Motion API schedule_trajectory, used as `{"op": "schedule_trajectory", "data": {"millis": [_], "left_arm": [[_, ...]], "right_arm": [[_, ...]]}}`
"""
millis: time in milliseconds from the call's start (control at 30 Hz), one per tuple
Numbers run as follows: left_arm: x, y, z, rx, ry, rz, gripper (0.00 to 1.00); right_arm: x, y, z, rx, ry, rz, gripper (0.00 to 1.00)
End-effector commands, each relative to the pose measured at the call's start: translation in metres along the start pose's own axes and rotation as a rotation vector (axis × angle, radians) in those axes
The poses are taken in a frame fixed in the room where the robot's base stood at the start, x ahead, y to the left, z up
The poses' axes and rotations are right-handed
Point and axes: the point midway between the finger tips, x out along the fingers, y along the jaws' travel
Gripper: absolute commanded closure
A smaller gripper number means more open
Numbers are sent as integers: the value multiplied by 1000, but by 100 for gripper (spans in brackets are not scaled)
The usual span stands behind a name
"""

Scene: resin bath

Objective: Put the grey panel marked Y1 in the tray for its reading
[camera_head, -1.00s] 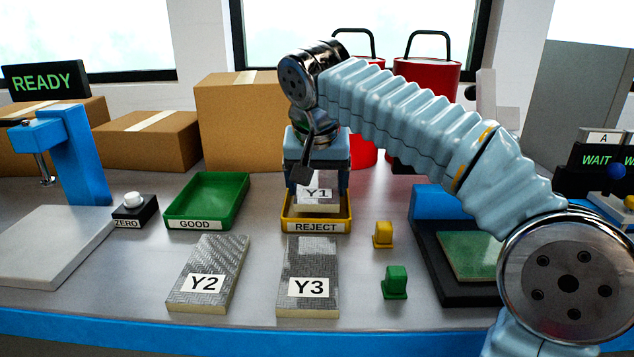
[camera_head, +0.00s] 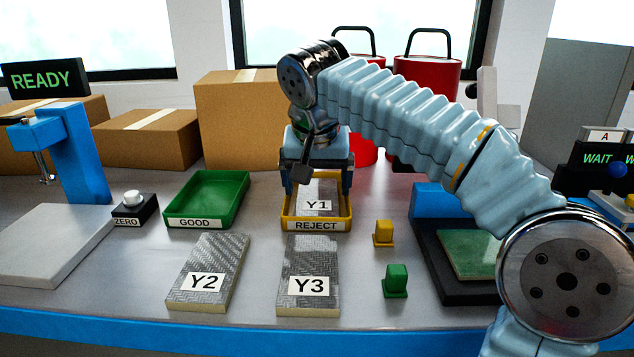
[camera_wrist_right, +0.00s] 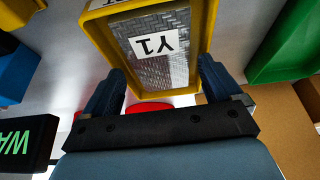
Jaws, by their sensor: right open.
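The grey panel Y1 (camera_head: 318,194) lies in the yellow REJECT tray (camera_head: 316,226), label facing up. It also shows in the right wrist view (camera_wrist_right: 181,66), inside the yellow rim (camera_wrist_right: 98,34). My right gripper (camera_head: 316,182) is over the far part of the tray, its jaws spread apart. In the right wrist view its fingers (camera_wrist_right: 162,84) are open, with nothing held between them. The green GOOD tray (camera_head: 207,195) stands to the left and is empty. My left gripper is not in view.
Panels Y2 (camera_head: 209,268) and Y3 (camera_head: 309,263) lie at the front of the table. Yellow (camera_head: 383,233) and green (camera_head: 396,279) blocks stand right of the REJECT tray. A gauge with a READY display (camera_head: 46,79) is at left, beside a ZERO button (camera_head: 133,201).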

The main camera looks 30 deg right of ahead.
Motion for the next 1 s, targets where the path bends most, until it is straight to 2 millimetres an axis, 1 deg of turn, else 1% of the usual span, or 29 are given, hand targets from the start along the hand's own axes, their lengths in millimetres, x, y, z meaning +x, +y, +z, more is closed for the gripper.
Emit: {"op": "schedule_trajectory", "data": {"millis": [33,300,400,500,667,1000], "left_arm": [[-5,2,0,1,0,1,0],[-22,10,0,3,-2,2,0],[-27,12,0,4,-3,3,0],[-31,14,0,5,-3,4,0],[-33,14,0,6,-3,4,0],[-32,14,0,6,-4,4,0]], "right_arm": [[-15,-1,-3,1,8,-7,0],[-81,-1,-2,0,8,-7,0],[-100,-1,-2,0,6,-6,0],[-114,0,-2,0,6,-5,0],[-122,0,0,0,5,-3,0],[-122,0,0,1,5,-3,0]]}}
